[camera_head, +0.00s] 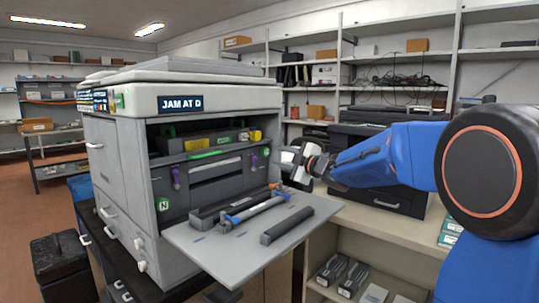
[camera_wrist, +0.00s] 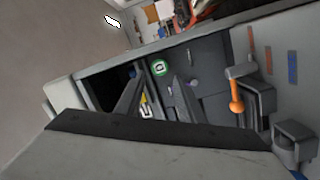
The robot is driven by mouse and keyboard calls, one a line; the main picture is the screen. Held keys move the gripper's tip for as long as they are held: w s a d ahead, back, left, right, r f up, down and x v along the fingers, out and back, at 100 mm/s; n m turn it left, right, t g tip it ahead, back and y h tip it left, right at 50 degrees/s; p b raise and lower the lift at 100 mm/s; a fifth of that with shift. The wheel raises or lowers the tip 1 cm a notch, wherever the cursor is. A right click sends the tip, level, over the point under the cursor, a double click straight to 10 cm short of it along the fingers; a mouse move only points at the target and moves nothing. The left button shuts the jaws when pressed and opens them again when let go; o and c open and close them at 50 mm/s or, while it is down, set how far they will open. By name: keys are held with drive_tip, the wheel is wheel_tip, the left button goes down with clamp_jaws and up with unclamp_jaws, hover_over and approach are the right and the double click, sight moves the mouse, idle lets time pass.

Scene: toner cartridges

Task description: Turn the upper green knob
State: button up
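A grey printer (camera_head: 120,150) stands open at the front, its sign reading "JAM AT D". A round green disc with a white mark (camera_head: 163,203) is on its dark inner panel, low at the left. A green disc also shows in the wrist view (camera_wrist: 160,67). Inside the upper opening are a green bar (camera_head: 205,154) and smaller green parts; I cannot tell which is the upper knob. My gripper (camera_head: 288,163) is at the right side of the opening, apart from the green disc. In the wrist view its two dark fingers (camera_wrist: 157,78) are spread with nothing held.
Purple levers (camera_head: 176,177) hang inside the printer. An orange lever (camera_wrist: 236,95) shows in the wrist view. A counter (camera_head: 365,228) with a dark machine stands at the right.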

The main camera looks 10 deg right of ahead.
sight(266, 152)
drive_tip(key=x, duration=0.6)
drive_tip(key=shift+w+a, duration=0.1)
drive_tip(key=shift+w, duration=0.1)
drive_tip(key=shift+c, duration=0.3)
drive_tip(key=c, duration=0.7)
